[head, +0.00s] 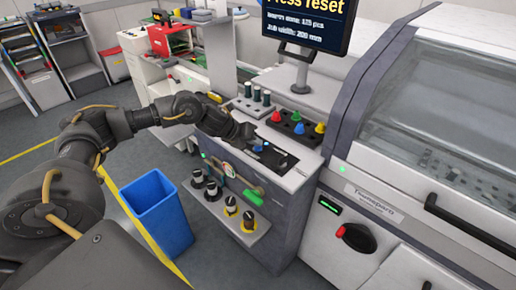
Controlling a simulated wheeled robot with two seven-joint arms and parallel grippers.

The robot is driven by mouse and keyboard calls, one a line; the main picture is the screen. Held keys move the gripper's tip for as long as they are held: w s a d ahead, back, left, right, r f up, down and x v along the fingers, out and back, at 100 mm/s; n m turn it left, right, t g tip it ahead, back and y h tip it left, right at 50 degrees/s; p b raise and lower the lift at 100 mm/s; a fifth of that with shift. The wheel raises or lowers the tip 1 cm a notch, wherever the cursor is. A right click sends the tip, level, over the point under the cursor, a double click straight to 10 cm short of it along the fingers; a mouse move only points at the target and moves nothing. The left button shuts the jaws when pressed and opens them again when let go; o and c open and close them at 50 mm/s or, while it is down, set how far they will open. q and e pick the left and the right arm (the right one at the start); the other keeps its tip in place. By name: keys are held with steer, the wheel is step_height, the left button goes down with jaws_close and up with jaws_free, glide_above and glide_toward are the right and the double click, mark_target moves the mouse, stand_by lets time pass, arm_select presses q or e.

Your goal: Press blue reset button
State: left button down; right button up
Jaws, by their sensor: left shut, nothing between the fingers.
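A small blue button (258,148) shows on the dark control panel (284,161) on top of the grey machine cabinet. My left arm reaches in from the left over the cabinet. My left gripper (246,132) is shut and empty, with its tips just above and behind the blue button. I cannot tell whether they touch it. The monitor (308,22) above reads "Press reset". My right gripper is not in view.
Dark-topped pegs (256,97) stand behind. Several knobs line a front ledge (227,212). A blue bin (160,213) stands on the floor. A covered machine (440,110) fills the right.

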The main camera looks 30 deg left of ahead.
mark_target(255, 149)
arm_select(q)
steer(key=shift+f+b, duration=0.45)
stand_by(0.6)
steer(key=shift+r, duration=0.15)
steer(key=shift+r+p, duration=0.7)
steer(key=shift+r, duration=0.05)
step_height(255, 149, up, 5)
steer(key=p, duration=0.4)
stand_by(1.0)
